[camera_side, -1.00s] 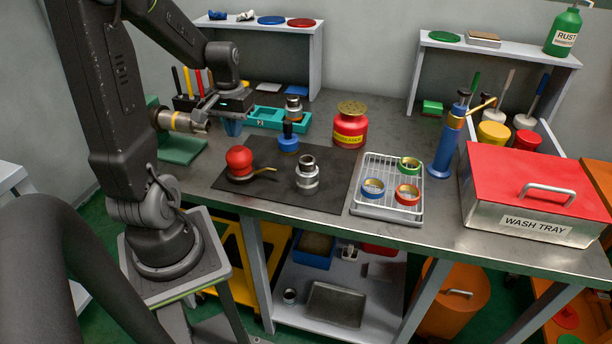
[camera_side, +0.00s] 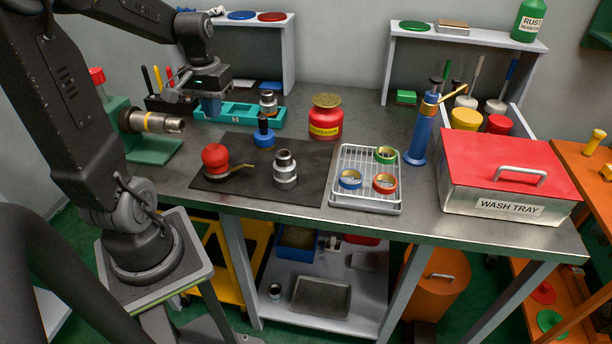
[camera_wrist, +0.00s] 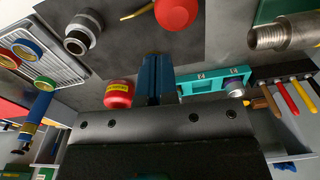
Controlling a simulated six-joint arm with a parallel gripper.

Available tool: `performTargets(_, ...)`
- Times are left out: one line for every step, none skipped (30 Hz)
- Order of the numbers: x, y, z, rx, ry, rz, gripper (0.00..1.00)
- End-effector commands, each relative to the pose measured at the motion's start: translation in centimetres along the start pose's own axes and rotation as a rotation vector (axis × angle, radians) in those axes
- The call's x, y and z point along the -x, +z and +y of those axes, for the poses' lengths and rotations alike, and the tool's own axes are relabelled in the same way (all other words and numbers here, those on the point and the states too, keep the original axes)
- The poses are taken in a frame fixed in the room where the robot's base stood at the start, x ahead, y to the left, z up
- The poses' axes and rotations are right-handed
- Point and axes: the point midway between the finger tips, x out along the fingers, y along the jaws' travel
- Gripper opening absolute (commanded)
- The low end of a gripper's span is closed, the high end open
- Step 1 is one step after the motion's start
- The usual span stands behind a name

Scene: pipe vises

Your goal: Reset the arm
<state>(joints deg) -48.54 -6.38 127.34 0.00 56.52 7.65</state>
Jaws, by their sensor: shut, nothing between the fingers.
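My gripper (camera_side: 212,106) is at the back left of the workbench in the side view. It hangs in front of the shelf, over or just behind the left end of the teal tray (camera_side: 240,114); its exact height is hard to judge. In the wrist view its blue fingers (camera_wrist: 157,62) are together with nothing between them. The green vise (camera_side: 150,150) with a threaded metal pipe (camera_side: 155,122) stands to the left, apart from my gripper. The pipe also shows at the upper right of the wrist view (camera_wrist: 285,32).
A dark mat holds a red-topped tool (camera_side: 216,158), a metal fitting (camera_side: 285,170) and a blue-based bottle (camera_side: 264,135). A red can (camera_side: 325,120) stands behind. A wire rack (camera_side: 362,200) holds three coloured rings. The wash tray (camera_side: 505,178) is at right. Pen-like tools (camera_side: 158,80) stand behind my gripper.

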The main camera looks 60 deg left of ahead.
Motion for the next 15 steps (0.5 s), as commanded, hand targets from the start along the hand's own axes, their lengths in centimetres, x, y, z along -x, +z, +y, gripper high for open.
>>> performTargets(0.9, 0.7, 2.0, -0.059, 0.000, 0.036, 0.00)
performTargets(1.4, 1.2, 3.2, -0.094, 0.001, 0.059, 0.00)
performTargets(2.1, 2.1, 4.9, -0.147, 0.004, 0.094, 0.00)
performTargets(2.7, 2.9, 6.2, -0.188, 0.009, 0.120, 0.00)
performTargets(3.2, 3.8, 7.5, -0.231, 0.015, 0.147, 0.00)
performTargets(3.8, 5.1, 9.0, -0.285, 0.026, 0.182, 0.00)
performTargets(4.3, 6.1, 10.0, -0.326, 0.035, 0.208, 0.00)
performTargets(4.7, 7.1, 11.0, -0.366, 0.046, 0.233, 0.00)
performTargets(5.2, 8.5, 12.1, -0.417, 0.062, 0.266, 0.00)
performTargets(5.5, 9.5, 12.8, -0.453, 0.076, 0.289, 0.00)
performTargets(5.8, 10.5, 13.4, -0.488, 0.089, 0.310, 0.00)
performTargets(6.2, 11.8, 14.1, -0.531, 0.107, 0.336, 0.00)
performTargets(6.4, 12.6, 14.5, -0.560, 0.121, 0.353, 0.00)
performTargets(6.5, 13.4, 14.9, -0.585, 0.134, 0.368, 0.00)
performTargets(6.8, 14.3, 15.3, -0.615, 0.150, 0.387, 0.00)
